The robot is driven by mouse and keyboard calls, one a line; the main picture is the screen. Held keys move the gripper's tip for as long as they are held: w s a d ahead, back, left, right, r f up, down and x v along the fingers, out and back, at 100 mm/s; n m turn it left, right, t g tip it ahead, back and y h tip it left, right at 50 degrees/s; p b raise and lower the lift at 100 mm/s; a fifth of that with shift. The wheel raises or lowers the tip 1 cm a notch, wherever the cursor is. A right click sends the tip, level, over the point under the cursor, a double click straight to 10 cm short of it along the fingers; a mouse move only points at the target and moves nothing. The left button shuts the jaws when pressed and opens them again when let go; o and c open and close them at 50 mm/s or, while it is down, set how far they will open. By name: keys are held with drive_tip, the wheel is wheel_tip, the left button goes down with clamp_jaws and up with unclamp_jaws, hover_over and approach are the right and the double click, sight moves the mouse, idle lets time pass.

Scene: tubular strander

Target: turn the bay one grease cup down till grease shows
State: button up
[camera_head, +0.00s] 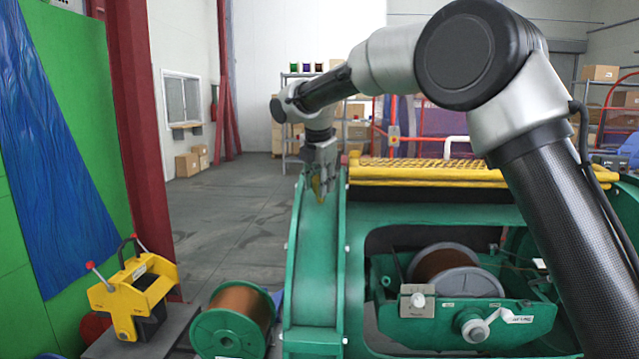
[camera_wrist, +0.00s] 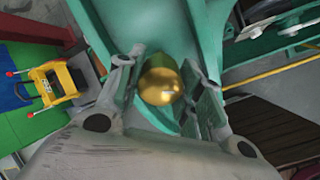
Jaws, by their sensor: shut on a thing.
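The grease cup (camera_wrist: 161,84) is a brass, round-topped cap on the green machine frame. It sits between my gripper's fingers in the wrist view. My gripper (camera_wrist: 165,92) is shut on the cup, one finger on each side. In the head view, my gripper (camera_head: 322,186) points down at the top of the green ring-shaped frame (camera_head: 317,260), and a little brass shows at its fingertips. No grease can be made out around the cup; its base is partly hidden.
A yellow mesh guard (camera_head: 425,171) lies right of my gripper. Below it is a cradle with a wire bobbin (camera_head: 447,268). A copper spool (camera_head: 235,315) and a yellow tool (camera_head: 132,295) stand at lower left. The floor behind is open.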

drive_tip(key=m, duration=0.4)
drive_tip(key=shift+m, duration=0.3)
drive_tip(key=m, duration=0.3)
drive_tip(key=shift+m, duration=0.3)
drive_tip(key=m, duration=0.4)
drive_tip(key=shift+m, duration=0.3)
drive_tip(key=m, duration=0.3)
drive_tip(key=shift+m, duration=0.3)
drive_tip(key=m, duration=0.4)
drive_tip(key=shift+m, duration=0.3)
drive_tip(key=m, duration=0.3)
drive_tip(key=shift+m, duration=0.3)
drive_tip(key=m, duration=0.4)
drive_tip(key=shift+m, duration=1.9)
